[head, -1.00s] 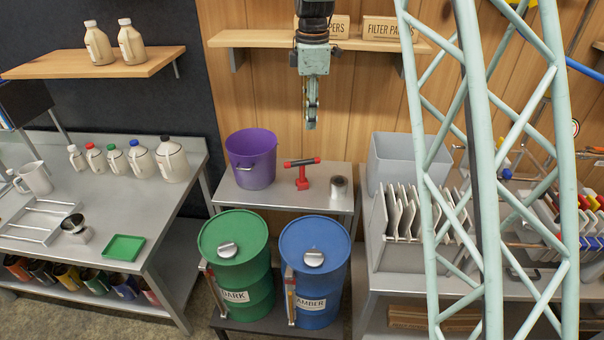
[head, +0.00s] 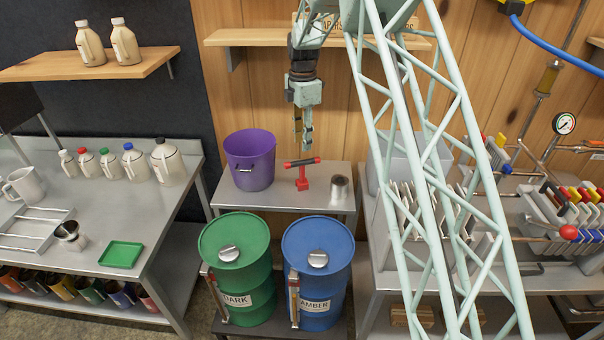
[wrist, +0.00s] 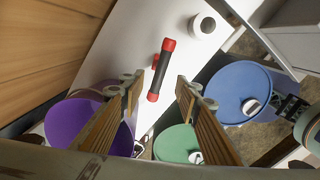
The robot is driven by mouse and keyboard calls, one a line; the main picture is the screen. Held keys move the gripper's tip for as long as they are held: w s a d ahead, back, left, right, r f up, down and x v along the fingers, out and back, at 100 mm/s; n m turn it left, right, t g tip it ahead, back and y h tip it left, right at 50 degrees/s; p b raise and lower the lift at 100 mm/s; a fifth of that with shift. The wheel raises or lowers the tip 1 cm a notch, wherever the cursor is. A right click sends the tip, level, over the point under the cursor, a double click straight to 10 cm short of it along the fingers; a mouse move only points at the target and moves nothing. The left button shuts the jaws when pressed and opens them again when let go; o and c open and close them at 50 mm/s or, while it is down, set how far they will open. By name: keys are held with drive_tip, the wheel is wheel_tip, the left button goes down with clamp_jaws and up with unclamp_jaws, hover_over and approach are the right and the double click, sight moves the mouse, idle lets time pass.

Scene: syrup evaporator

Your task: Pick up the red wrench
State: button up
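The red wrench (head: 303,177) stands on the small metal table between the purple bucket and a small metal cup. It is T-shaped, with a red upright and a dark bar with red ends across the top. In the wrist view its bar (wrist: 160,70) lies ahead of and between the two fingers. My gripper (head: 303,148) points down just above the wrench in the head view. In the wrist view my gripper (wrist: 155,95) is open, its two fingers apart with nothing between them.
The purple bucket (head: 249,160) stands left of the wrench and the metal cup (head: 340,188) stands right. A green drum (head: 237,270) and a blue drum (head: 318,270) stand in front, lower down. A grey bin (head: 378,160) is further right, partly behind my arm.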

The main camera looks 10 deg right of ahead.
sight(302, 164)
drive_tip(key=shift+f, duration=0.15)
drive_tip(key=shift+f+b, duration=0.7)
drive_tip(key=shift+f, duration=3.5)
drive_tip(key=shift+s+a+f+b, duration=0.15)
drive_tip(key=shift+f+b, duration=0.5)
drive_tip(key=shift+f, duration=1.95)
clamp_jaws()
